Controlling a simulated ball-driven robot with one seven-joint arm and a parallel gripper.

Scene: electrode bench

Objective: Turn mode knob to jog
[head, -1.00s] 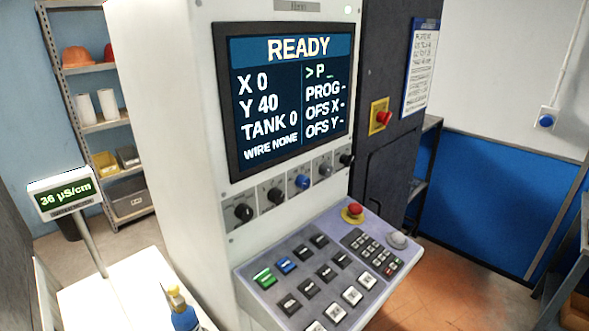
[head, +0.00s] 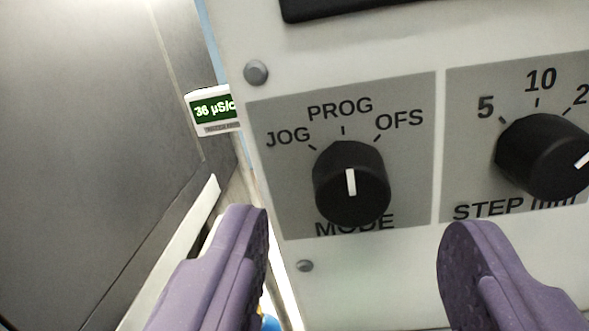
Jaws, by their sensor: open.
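The mode knob (head: 351,185) is round and black with a white pointer line. It sits on a grey plate (head: 270,190) marked JOG, PROG and OFS, with MODE below. Its line stands nearly upright, in line with the PROG tick; JOG is at the upper left. My gripper (head: 353,225) is open and empty. Its two purple fingers come in from the bottom, one to the lower left of the knob and one to the lower right. Neither appears to touch it, and the gap between them is wider than the knob.
A step knob (head: 542,157) is on the neighbouring plate to the right, partly cut off, its line pointing right and slightly up. A conductivity meter (head: 214,112) reading 36 stands at the left. A dark screen edge (head: 380,6) is at the top. A grey surface fills the far left.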

